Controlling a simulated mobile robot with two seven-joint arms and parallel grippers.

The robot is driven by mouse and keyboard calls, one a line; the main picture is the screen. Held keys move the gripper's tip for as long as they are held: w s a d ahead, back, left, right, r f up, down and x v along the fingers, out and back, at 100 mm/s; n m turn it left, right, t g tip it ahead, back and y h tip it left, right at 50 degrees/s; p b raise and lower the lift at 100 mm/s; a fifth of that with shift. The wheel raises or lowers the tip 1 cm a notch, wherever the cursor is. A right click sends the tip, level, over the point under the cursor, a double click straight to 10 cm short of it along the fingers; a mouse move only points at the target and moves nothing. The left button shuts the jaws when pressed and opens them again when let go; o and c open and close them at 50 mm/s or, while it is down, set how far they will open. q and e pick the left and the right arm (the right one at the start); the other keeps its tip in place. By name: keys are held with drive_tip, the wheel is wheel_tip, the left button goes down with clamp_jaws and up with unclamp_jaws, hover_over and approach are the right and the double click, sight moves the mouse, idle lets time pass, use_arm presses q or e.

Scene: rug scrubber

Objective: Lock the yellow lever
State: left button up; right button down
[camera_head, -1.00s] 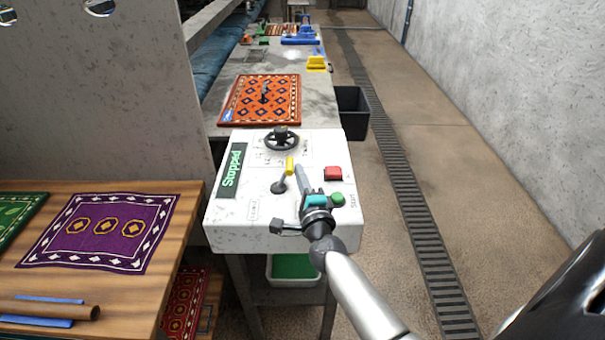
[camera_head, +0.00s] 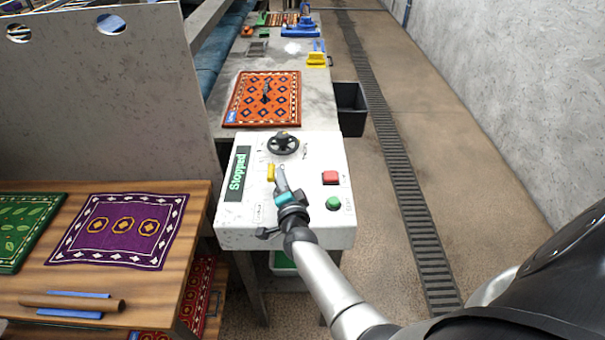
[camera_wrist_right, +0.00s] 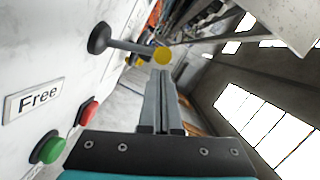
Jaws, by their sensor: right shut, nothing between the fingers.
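The yellow lever (camera_head: 271,172) stands on the white control box (camera_head: 228,225). In the right wrist view it has a round black base, a grey shaft and a yellow tip (camera_wrist_right: 162,56). My right gripper (camera_head: 279,172) is shut and empty, with its fingertips just right of the yellow tip; it hides the lever's base in the head view. In the right wrist view the fingertips (camera_wrist_right: 161,73) point at the yellow tip, very close; I cannot tell if they touch. A label reading "Free" (camera_wrist_right: 33,98) is on the panel. My left gripper is not in view.
The box also carries a green "Stopped" display (camera_head: 237,174), a black handwheel (camera_head: 283,143), a red button (camera_head: 330,178) and a green button (camera_head: 333,203). An orange rug (camera_head: 245,108) lies behind it. A wooden table (camera_head: 195,215) with rugs stands left. The floor on the right is clear.

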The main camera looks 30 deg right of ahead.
drive_tip(key=shift+w+a+n, duration=0.25)
drive_tip(key=shift+a+n, duration=0.15)
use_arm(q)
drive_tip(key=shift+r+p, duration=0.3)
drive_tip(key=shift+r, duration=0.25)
use_arm(e)
drive_tip(key=shift+w+a, duration=0.15)
drive_tip(key=shift+a, duration=0.1)
drive_tip(key=shift+a, duration=0.1)
